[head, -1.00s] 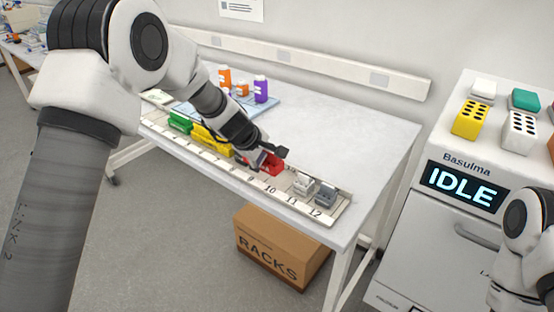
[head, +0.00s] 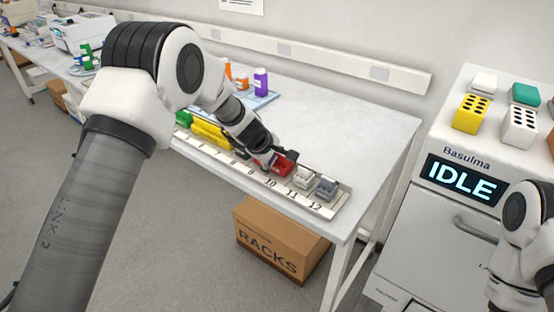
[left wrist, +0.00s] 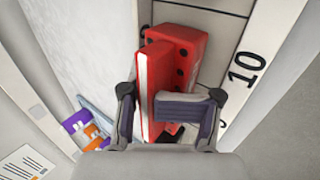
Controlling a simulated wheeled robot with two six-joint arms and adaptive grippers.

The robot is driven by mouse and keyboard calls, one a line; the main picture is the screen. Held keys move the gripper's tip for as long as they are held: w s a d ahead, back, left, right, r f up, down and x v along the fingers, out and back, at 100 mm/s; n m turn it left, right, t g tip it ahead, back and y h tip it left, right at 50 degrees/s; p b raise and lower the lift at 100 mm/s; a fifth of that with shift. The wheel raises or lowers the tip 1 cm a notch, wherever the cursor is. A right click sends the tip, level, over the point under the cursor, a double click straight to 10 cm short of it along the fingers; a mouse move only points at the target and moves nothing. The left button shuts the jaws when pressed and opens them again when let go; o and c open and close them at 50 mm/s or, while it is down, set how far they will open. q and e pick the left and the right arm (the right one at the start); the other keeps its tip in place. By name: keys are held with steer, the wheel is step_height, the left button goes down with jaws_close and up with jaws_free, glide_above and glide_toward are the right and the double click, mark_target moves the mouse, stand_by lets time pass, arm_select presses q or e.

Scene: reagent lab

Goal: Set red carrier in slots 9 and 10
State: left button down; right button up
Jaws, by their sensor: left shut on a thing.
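The red carrier (head: 284,167) is at the numbered rail (head: 334,211) on the bench, behind the label 10 and to the left of the pale grey carrier. My left gripper (head: 277,158) is shut on it from above. In the left wrist view the red carrier (left wrist: 187,48) sits between the two fingers of the left gripper (left wrist: 165,112), with the printed 10 to its right. The gripper and arm hide part of the carrier and the slot by label 9. I cannot tell whether its base is fully down in the rail.
A pale grey carrier (head: 303,177) and a darker grey one (head: 326,188) stand close by at 11 and 12. Yellow carriers (head: 209,133) and a green one (head: 183,119) are further left. The bench behind the rail is clear on the right.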

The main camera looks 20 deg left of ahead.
arm_select(q)
steer(key=shift+f, duration=0.2)
steer(key=c, duration=0.5)
jaws_free()
steer(key=shift+r, duration=0.1)
steer(key=shift+c, duration=0.2)
steer(key=shift+s+a+r+p, duration=0.1)
steer(key=shift+r+p, duration=0.65)
steer(key=shift+r, duration=0.2)
steer(key=v, duration=1.1)
steer(key=shift+s+p, duration=0.2)
steer(key=shift+p, duration=0.1)
